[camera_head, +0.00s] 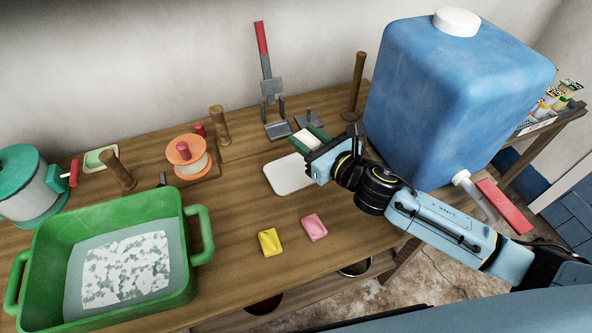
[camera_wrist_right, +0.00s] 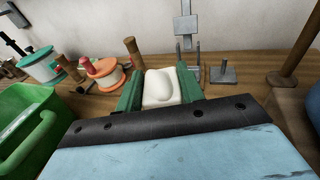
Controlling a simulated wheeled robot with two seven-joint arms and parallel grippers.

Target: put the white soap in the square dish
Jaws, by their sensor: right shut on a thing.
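My right gripper (camera_head: 312,139) is shut on the white soap (camera_head: 307,138), with its green fingers on either side. The wrist view shows the soap (camera_wrist_right: 162,87) between the fingers (camera_wrist_right: 160,88). It is held above the table, near the far side of a flat white square dish with rounded corners (camera_head: 286,176). The gripper covers part of this dish, which looks empty where it shows. A small pale green dish (camera_head: 97,158) lies at the back left. My left gripper is not in view.
A yellow soap (camera_head: 270,242) and a pink soap (camera_head: 314,227) lie at the table's front. A green basin (camera_head: 187,262) stands left. Wooden posts (camera_head: 220,125), an orange spool (camera_head: 190,158) and a metal stand (camera_head: 272,100) are behind. A large blue container (camera_head: 440,95) stands right.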

